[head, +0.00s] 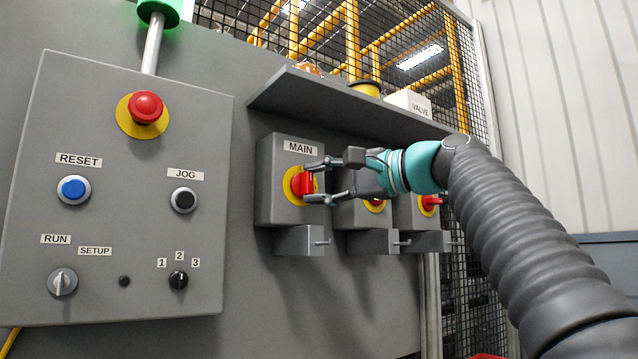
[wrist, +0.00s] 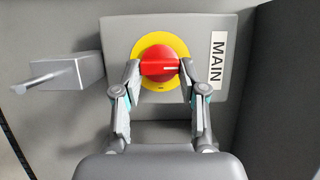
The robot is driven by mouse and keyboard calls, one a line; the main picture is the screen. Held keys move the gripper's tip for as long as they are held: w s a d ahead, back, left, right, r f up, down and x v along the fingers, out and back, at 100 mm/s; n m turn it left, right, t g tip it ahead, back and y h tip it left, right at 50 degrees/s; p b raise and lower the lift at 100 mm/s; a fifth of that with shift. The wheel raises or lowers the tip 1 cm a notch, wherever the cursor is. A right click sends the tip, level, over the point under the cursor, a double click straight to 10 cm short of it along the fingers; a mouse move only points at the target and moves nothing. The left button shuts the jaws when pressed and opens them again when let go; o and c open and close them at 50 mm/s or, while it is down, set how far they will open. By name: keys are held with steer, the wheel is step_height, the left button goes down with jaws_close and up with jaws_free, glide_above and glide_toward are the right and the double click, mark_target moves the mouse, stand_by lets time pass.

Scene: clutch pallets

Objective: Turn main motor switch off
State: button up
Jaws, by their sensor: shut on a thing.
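The main motor switch is a red rotary handle (head: 303,184) on a yellow round plate, on a grey box (head: 275,205) labelled MAIN. My gripper (head: 310,182) reaches in from the right, its two fingers above and below the handle. In the wrist view, my gripper (wrist: 158,72) is shut on the red handle (wrist: 159,67), one finger at each end. The yellow plate (wrist: 150,50) shows around the handle.
Two similar switch boxes stand to the right, partly behind my arm; one has a red handle (head: 430,202). A shelf (head: 340,105) juts out above, holding a box marked VALVE (head: 408,102). A control panel (head: 120,220) with a red button (head: 146,107) is at left.

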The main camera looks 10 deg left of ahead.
stand_by(0.3)
steer(key=o, duration=1.1)
steer(key=shift+o, duration=0.2)
steer(key=v, duration=1.2)
